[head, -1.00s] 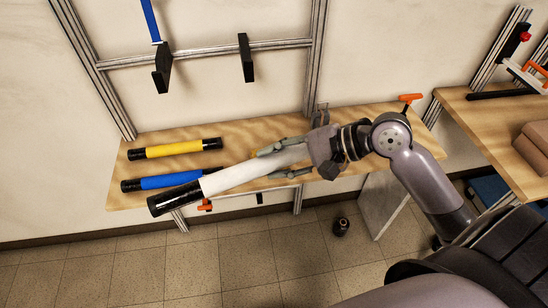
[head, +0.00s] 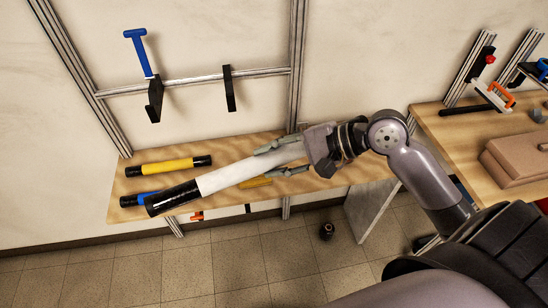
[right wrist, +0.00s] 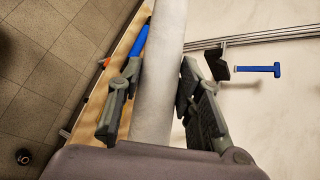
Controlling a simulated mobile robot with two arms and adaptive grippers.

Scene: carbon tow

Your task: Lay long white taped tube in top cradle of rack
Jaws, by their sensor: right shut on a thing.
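The long white tube (head: 235,175) has black tape on its far left end (head: 173,198). My right gripper (head: 280,160) is shut around its right part and holds it slantwise in front of the bench. In the right wrist view the tube (right wrist: 160,75) runs between the two fingers. The rack's rail (head: 195,80) crosses the wall frame and carries two black cradle arms, the left one (head: 154,100) and the right one (head: 230,88). Both stand empty, above and beyond the tube. My left gripper is out of view.
A yellow tube (head: 168,165) and a partly hidden blue tube (head: 143,198) lie on the wooden bench (head: 345,165). A blue T-shaped piece (head: 138,50) stands above the left cradle arm. A second table (head: 455,130) with a brown block (head: 520,155) is at right.

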